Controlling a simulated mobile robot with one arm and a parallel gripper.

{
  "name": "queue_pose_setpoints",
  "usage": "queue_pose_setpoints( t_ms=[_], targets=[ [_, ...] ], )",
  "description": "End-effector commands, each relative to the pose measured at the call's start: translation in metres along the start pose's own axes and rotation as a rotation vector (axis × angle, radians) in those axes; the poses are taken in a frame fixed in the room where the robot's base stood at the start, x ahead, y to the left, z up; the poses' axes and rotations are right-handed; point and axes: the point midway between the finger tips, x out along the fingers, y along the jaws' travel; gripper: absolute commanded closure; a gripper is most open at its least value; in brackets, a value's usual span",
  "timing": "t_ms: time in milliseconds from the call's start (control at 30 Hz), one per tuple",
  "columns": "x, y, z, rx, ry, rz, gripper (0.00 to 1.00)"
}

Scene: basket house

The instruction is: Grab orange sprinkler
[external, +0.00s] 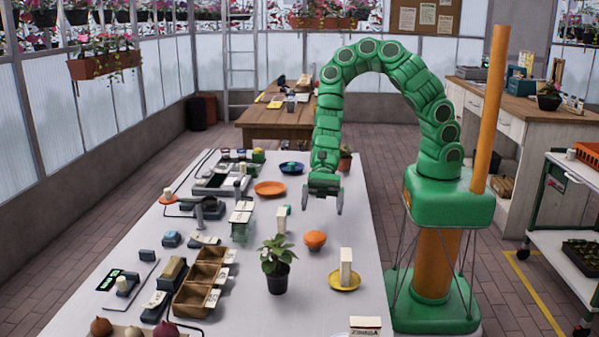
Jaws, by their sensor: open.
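My gripper (325,208) hangs over the right side of the white table, fingers pointing down and apart, with nothing visible between them. A small rounded orange object (315,241) stands on the table below and slightly left of the gripper in the picture. A small orange piece (167,200) with a white part on top is near the left edge. I cannot tell for sure which of these is the orange sprinkler.
A potted plant (278,268), a yellow dish (344,282) with a white upright block, and a pale upright block (282,220) stand near the rounded orange object. Wooden compartments (203,282) and several small items fill the left side. A blue dish (291,168) is at the back.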

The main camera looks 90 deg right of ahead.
Motion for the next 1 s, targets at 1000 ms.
queue_pose_setpoints(
  t_ms=[1000],
  targets=[
    [0.056, -0.008, -0.038, 0.137, 0.032, -0.035, 0.05]
  ],
)
